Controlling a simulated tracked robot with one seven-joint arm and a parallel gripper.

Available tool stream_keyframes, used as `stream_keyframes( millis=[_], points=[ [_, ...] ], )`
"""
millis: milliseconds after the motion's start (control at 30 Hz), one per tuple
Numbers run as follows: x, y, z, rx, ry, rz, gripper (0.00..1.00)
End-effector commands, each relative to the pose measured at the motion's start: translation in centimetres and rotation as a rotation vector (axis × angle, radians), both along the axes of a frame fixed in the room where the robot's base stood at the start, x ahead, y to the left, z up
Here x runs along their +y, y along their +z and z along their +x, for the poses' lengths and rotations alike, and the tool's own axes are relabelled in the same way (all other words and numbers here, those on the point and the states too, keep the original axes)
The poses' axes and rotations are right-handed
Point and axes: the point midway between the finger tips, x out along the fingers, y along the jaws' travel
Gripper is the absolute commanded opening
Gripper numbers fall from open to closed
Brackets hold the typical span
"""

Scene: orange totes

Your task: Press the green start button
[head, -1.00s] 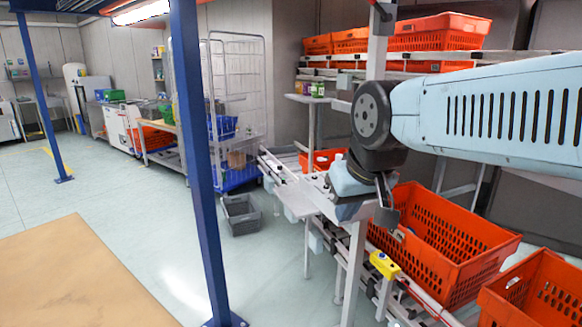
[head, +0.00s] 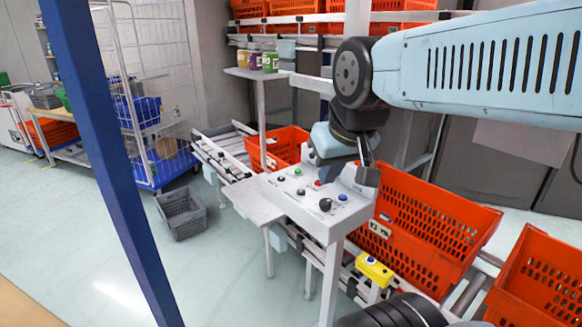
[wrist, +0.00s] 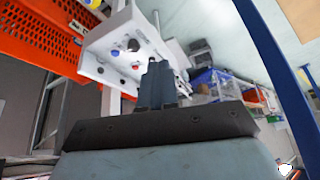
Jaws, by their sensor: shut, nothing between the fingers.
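A white control panel (head: 310,208) stands on a post at the middle of the head view, with several small buttons and knobs on its sloping top. The green button (head: 297,170) is near its far left edge. My gripper (head: 367,176) is shut and empty, over the right end of the panel, to the right of the green button. In the wrist view, my gripper's fingers (wrist: 157,84) are together and point towards the panel (wrist: 108,50). Blue, black and red controls show there; I cannot make out the green button, which may be behind the fingers.
Orange totes (head: 425,215) stand on the conveyor right of and behind the panel. A yellow box with a blue button (head: 373,268) is below it. A grey crate (head: 182,215) sits on the floor at left, near a blue post (head: 105,160).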

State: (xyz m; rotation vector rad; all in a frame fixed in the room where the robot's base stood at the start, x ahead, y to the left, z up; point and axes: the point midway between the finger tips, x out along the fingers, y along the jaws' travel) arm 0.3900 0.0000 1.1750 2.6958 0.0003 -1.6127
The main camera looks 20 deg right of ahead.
Motion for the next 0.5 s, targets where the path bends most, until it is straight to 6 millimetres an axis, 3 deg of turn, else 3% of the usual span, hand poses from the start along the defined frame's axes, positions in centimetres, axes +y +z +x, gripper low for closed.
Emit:
stream_keyframes(
  millis=[267, 367, 500],
  points=[
    [0.1, 0.1, 0.5, -0.002, -0.002, 0.018, 0.0],
    [0.2, 0.3, 2.1, -0.009, -0.009, 0.068, 0.0],
    [-0.8, 0.5, 6.2, -0.029, -0.042, 0.19, 0.0]
  ],
)
